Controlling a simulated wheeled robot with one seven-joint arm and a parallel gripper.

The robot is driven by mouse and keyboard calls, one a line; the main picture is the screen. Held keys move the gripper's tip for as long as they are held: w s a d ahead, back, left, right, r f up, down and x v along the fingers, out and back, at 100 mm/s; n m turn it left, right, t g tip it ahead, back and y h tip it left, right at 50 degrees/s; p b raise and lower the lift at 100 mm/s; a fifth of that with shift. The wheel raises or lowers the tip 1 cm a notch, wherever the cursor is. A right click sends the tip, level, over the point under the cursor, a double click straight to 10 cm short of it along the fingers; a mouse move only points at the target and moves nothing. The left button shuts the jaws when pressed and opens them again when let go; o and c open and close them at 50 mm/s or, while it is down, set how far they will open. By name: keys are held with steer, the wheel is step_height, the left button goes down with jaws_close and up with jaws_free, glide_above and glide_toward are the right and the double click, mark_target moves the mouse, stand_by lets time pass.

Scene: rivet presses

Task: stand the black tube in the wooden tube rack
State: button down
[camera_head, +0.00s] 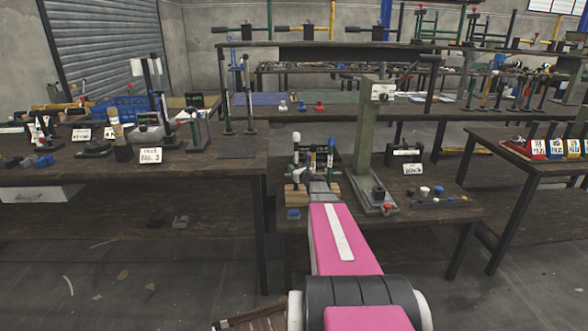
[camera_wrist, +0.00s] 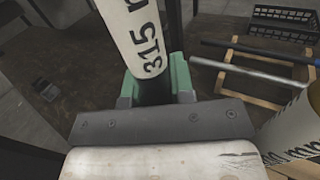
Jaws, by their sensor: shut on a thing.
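In the wrist view my gripper (camera_wrist: 157,88) has its green fingertips shut on the black tube (camera_wrist: 152,92). The tube has a white printed band reading "315" and runs up out of the top of the picture; its lower end is hidden behind the gripper. A pale wooden frame (camera_wrist: 228,82), which looks like the tube rack, is to the right of the held tube and apart from it. In the head view light wooden blocks (camera_head: 297,196) show beside my gripper; the arm partly hides that spot, and I cannot make out the held tube there.
A white-banded cylinder (camera_wrist: 295,125) is close at the right in the wrist view. A dark rod and a silver rod (camera_wrist: 240,74) cross the wooden frame, and a black mesh basket (camera_wrist: 284,20) lies beyond. A tall green press (camera_head: 367,135) stands right of my gripper.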

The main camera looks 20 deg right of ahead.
steer(key=shift+f, duration=1.85)
steer(key=c, duration=0.9)
jaws_free()
steer(key=v, duration=1)
steer(key=shift+s, duration=0.4)
steer(key=shift+a, duration=0.1)
